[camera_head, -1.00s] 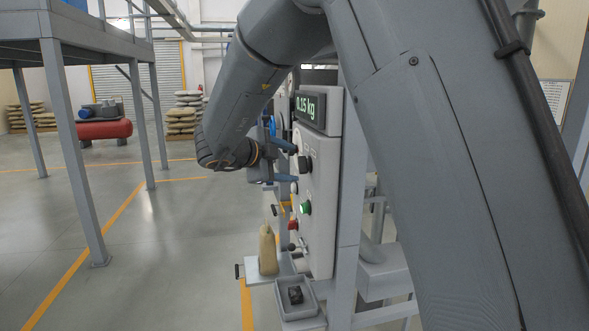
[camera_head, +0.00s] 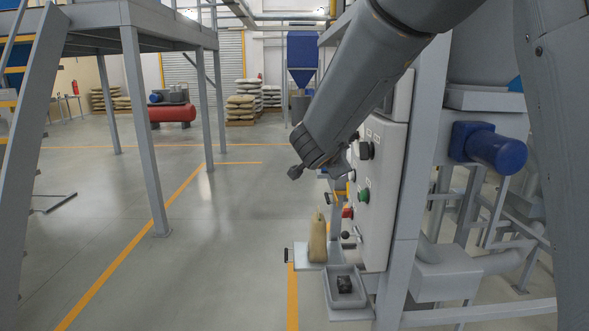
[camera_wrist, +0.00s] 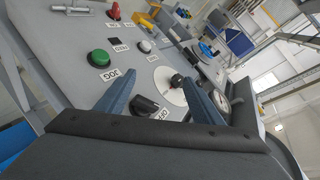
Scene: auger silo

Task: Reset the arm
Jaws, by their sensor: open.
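My gripper is seen in the wrist view (camera_wrist: 160,100), its two blue fingers spread apart with nothing between them. Beyond the fingers lies the grey control panel, with a black knob (camera_wrist: 144,106) close to the left finger and a dial with a dark centre knob (camera_wrist: 176,81) behind. A green button (camera_wrist: 99,57) and a red button (camera_wrist: 114,11) are farther along the panel. In the head view my arm reaches down in front of the panel (camera_head: 383,195), and its fingers are mostly hidden there.
A tan sack (camera_head: 318,240) stands on a small shelf beside the panel. A grey tray (camera_head: 346,301) with a dark block (camera_head: 344,284) sits below. A blue motor (camera_head: 488,148) is at right. Open floor lies left, with a steel platform's legs (camera_head: 145,130).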

